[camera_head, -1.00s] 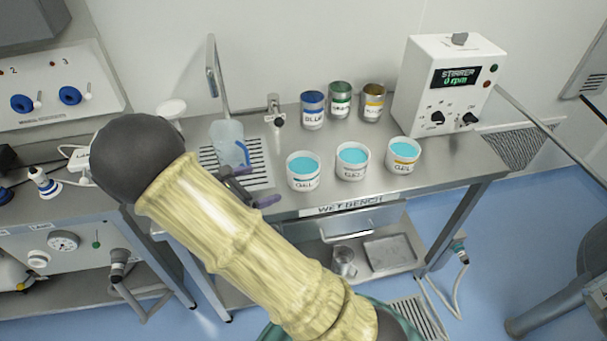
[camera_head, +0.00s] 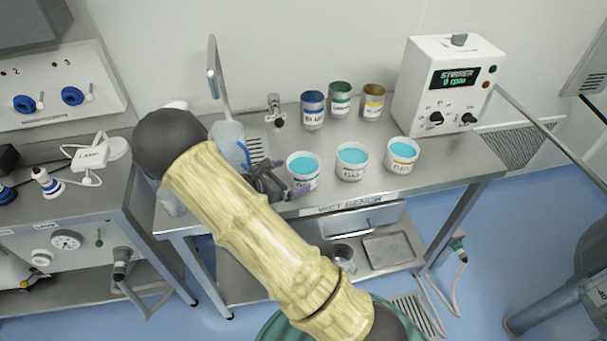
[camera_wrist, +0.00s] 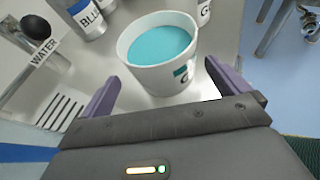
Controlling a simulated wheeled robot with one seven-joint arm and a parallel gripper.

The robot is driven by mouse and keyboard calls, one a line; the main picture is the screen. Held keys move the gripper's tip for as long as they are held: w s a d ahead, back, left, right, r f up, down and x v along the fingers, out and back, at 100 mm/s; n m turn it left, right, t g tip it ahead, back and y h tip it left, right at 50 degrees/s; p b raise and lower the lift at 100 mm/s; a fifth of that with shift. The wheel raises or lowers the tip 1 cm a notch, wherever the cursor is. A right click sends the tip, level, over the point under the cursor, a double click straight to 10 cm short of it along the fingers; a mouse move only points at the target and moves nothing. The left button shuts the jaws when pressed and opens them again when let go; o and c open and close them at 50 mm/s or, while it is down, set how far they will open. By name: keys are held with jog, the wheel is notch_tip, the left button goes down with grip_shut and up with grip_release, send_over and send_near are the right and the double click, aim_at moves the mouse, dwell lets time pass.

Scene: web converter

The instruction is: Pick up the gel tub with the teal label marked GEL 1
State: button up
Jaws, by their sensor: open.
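The gel tub with the teal label (camera_head: 303,173) is a white open tub of turquoise gel, the leftmost of three on the wet bench. In the head view my gripper (camera_head: 281,190) is at its near left side and partly covers its label. In the wrist view the tub (camera_wrist: 158,52) stands upright just ahead of my gripper (camera_wrist: 160,88), roughly between its two purple fingertips. The fingers are apart and hold nothing. Part of a teal label and a "G" show on the tub's right side; the number is cut off.
Two similar gel tubs, one in the middle (camera_head: 352,161) and one with an orange label (camera_head: 402,154), stand to the right. A blue-labelled can (camera_head: 313,110) and two more cans stand behind. A stirrer box (camera_head: 449,88) is at back right.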

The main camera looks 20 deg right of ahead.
aim_at(314, 171)
jog(key=x, duration=0.2)
jog(key=p+x, duration=0.1)
jog(key=x, duration=0.2)
jog(key=shift+s+f, duration=0.15)
jog(key=shift+f, duration=0.15)
jog(key=shift+c, duration=0.4)
jog(key=c, duration=1.1)
